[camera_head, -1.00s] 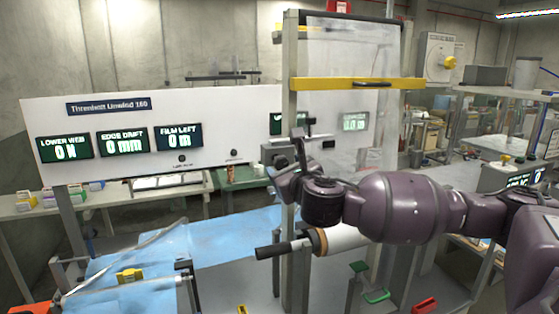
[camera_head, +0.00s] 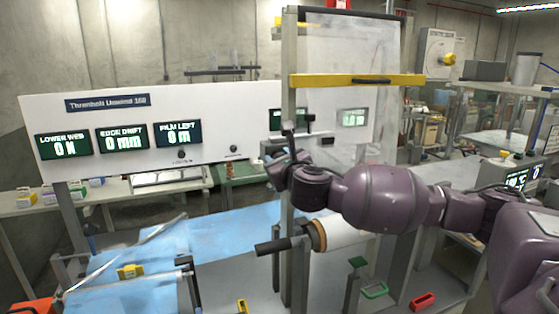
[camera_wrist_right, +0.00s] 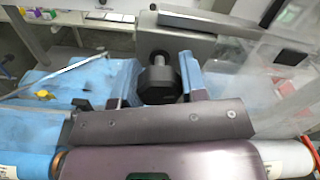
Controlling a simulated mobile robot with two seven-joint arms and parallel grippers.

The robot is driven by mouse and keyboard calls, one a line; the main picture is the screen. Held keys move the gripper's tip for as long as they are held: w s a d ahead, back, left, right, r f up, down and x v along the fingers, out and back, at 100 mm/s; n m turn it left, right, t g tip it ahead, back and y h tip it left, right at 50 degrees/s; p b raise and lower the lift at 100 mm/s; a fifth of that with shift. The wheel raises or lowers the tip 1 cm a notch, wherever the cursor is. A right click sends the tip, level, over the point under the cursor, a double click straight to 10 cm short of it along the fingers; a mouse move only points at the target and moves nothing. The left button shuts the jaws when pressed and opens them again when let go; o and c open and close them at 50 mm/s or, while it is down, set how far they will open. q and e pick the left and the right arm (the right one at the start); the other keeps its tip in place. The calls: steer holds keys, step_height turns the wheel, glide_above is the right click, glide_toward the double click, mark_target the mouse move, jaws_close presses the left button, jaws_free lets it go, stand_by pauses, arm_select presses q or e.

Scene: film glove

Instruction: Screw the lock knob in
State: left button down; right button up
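The black lock knob (camera_wrist_right: 160,82) shows in the right wrist view, in front of a grey block (camera_wrist_right: 188,48). My right gripper (camera_wrist_right: 160,75) has one finger on each side of the knob, close to it. I cannot tell whether the fingers touch the knob. The knob cannot be made out in the head view. My left gripper is not in view.
A yellow bar (camera_head: 350,82) crosses the post above my right gripper. A roll (camera_head: 340,232) with a black shaft end (camera_head: 272,247) lies below my right arm. Blue film (camera_head: 225,235) stretches to the lower left. Clear sheeting hangs behind the post.

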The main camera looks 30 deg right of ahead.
steer(key=shift+c, duration=0.4)
steer(key=shift+m, duration=0.4)
